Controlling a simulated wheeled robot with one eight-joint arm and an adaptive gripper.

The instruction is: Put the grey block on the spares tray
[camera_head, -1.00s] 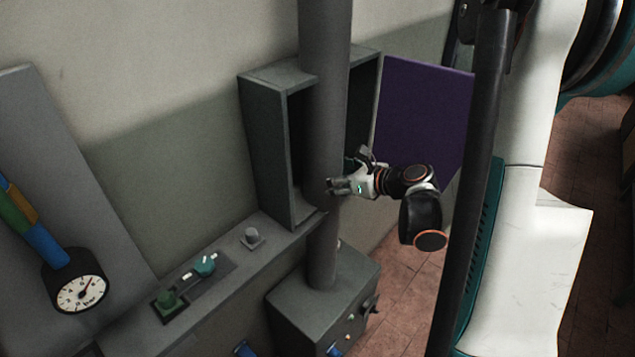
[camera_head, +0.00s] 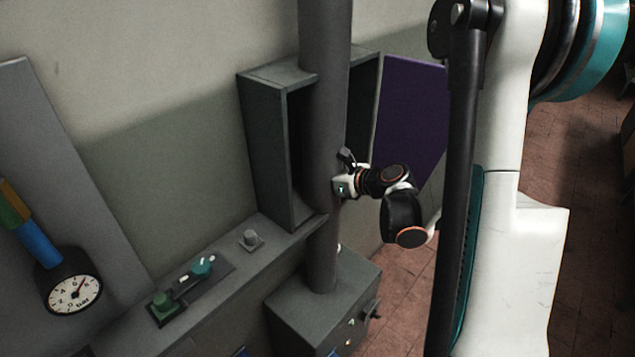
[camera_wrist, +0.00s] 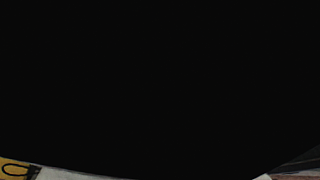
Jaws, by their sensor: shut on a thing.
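My gripper (camera_head: 341,187) shows in the head view beside the lower part of the thick grey column, at the right side of the open grey cabinet. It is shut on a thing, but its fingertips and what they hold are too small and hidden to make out. I cannot pick out the grey block for sure in either view. No spares tray can be made out. The wrist view is almost wholly black, with only a yellow patch (camera_wrist: 14,170) and a pale strip at its lower edge.
The grey column (camera_head: 323,120) stands in front of the open cabinet (camera_head: 264,150). A ledge carries a small grey knob-like piece (camera_head: 250,239), a teal knob (camera_head: 202,267) and a green button (camera_head: 162,304). A purple panel (camera_head: 408,115) is behind my arm. A gauge (camera_head: 74,294) is at left.

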